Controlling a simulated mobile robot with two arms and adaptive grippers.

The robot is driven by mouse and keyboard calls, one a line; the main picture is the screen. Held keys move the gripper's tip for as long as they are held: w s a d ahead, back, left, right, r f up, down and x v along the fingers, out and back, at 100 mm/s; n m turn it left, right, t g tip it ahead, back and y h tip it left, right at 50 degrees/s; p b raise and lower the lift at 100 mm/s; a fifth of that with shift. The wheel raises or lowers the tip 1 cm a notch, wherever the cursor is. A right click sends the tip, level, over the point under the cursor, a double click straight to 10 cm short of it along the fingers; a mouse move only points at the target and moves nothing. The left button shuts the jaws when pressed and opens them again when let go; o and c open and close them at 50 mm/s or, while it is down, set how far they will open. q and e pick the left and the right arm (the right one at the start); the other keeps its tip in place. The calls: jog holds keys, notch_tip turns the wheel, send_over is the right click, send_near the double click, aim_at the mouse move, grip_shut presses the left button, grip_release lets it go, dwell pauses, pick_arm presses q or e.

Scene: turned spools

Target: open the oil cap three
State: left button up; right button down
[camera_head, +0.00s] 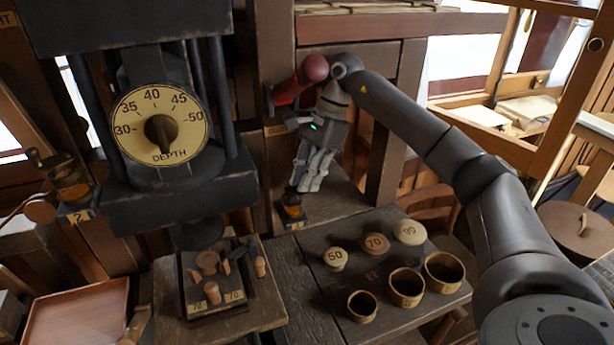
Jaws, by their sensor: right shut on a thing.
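A small oil cup (291,211) with amber glass stands on a little labelled base beside the post, at the middle of the view. The number on its label is too small to read surely. My right gripper (303,187) points down at the top of this cup, its fingers shut on the cap, which they mostly hide. I cannot tell whether the cap is lifted or turned. Another oil cup (71,186) stands at the left, with a dark top part tilted to its left. My left gripper is not in view.
A dark press with a DEPTH dial (161,133) fills the left. A block with wooden pegs (213,285) sits under the press. A wooden tray (78,318) lies lower left.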

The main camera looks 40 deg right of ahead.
jog(key=c, duration=1.4)
grip_release()
jog(key=shift+c, duration=0.2)
